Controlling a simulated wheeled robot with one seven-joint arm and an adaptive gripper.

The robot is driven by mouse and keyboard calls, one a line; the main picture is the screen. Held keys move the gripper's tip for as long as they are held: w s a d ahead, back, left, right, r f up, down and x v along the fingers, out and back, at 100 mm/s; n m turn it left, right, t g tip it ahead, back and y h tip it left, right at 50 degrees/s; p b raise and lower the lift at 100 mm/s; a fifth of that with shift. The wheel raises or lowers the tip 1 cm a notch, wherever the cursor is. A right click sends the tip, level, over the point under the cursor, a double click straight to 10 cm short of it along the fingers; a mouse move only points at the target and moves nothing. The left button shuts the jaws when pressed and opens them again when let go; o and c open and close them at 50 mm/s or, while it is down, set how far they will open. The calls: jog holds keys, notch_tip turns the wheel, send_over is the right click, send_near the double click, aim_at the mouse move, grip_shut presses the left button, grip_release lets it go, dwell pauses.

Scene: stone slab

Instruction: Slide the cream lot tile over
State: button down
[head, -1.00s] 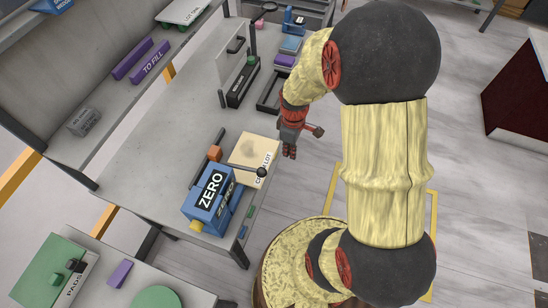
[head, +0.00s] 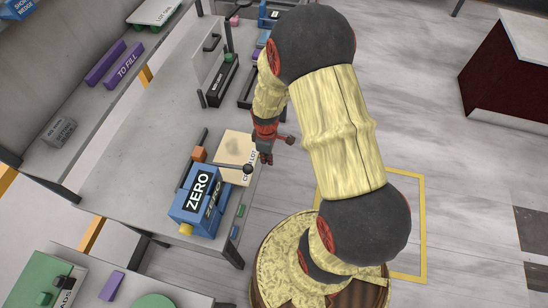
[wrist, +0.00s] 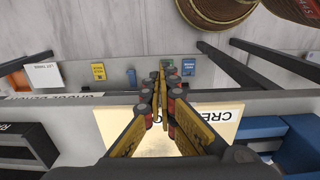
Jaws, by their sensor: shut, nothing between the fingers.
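The cream lot tile (head: 234,146) lies flat on the grey bench near its right edge, just beyond the blue ZERO block. Its front carries dark lettering, partly hidden by a dark round knob. My gripper (head: 267,159) is shut and empty, pointing down beside the tile's right edge; I cannot tell whether it touches. In the wrist view, the closed fingers (wrist: 160,78) cover the middle of the tile (wrist: 118,122), and part of its lettering shows to their right.
The blue ZERO block (head: 190,203) stands close to the tile's near side. A black tray (head: 221,84) stands farther along the bench. Bare bench top (head: 140,140) lies to the left.

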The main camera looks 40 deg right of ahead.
aim_at(252, 157)
jog(key=shift+w+a, duration=0.35)
jog(key=shift+w, duration=0.1)
jog(key=w+a, duration=0.1)
jog(key=w, duration=0.1)
jog(key=w+a, duration=0.2)
jog(key=shift+s, duration=0.1)
dwell(0.4)
